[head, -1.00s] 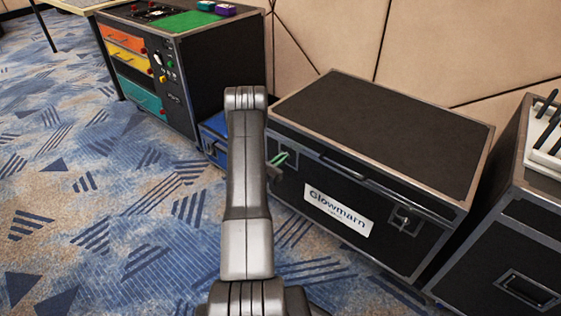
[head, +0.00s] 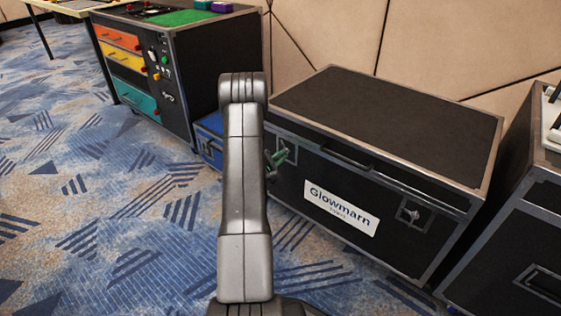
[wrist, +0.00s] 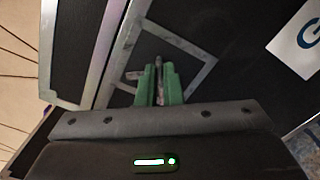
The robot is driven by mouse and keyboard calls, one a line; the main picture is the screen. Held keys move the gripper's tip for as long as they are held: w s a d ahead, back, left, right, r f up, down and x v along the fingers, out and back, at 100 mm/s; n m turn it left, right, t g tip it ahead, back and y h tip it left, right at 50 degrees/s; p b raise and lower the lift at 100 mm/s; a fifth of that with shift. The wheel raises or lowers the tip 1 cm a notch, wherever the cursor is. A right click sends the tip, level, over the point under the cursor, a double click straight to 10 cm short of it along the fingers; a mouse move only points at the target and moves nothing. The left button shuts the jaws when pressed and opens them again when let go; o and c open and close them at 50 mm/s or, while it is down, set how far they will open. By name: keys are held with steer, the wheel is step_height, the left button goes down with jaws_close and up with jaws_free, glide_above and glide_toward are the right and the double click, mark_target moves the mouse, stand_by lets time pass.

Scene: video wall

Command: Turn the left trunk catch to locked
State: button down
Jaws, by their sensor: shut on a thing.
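The trunk (head: 385,125) is a black case with grey metal edges and a "Glowmarn" label on its front. Its left catch sits in a square metal-framed plate at the front's left end, mostly hidden behind my gripper in the head view. My gripper (head: 279,157) has green fingertips and is at that catch. In the wrist view, my gripper (wrist: 158,84) is shut on the left catch (wrist: 158,64), a thin metal tab between the fingers. The right catch (head: 411,215) sits on its own plate, untouched. I cannot read the left catch's locked or unlocked position.
A black cabinet (head: 208,75) with orange, yellow and teal drawers stands at the back left. A blue box (head: 210,135) sits between it and the trunk. Another black case (head: 510,235) stands close on the right. Patterned carpet in front is free.

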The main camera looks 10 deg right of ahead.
steer(key=shift+s+f+m, duration=0.1)
steer(key=shift+f+m, duration=0.15)
steer(key=shift+m, duration=1.35)
steer(key=shift+f+m, duration=0.2)
steer(key=shift+m, duration=1.4)
steer(key=c, duration=1.6)
jaws_free()
steer(key=p+v, duration=0.3)
steer(key=v, duration=1)
steer(key=shift+s+a, duration=0.25)
steer(key=shift+d, duration=0.1)
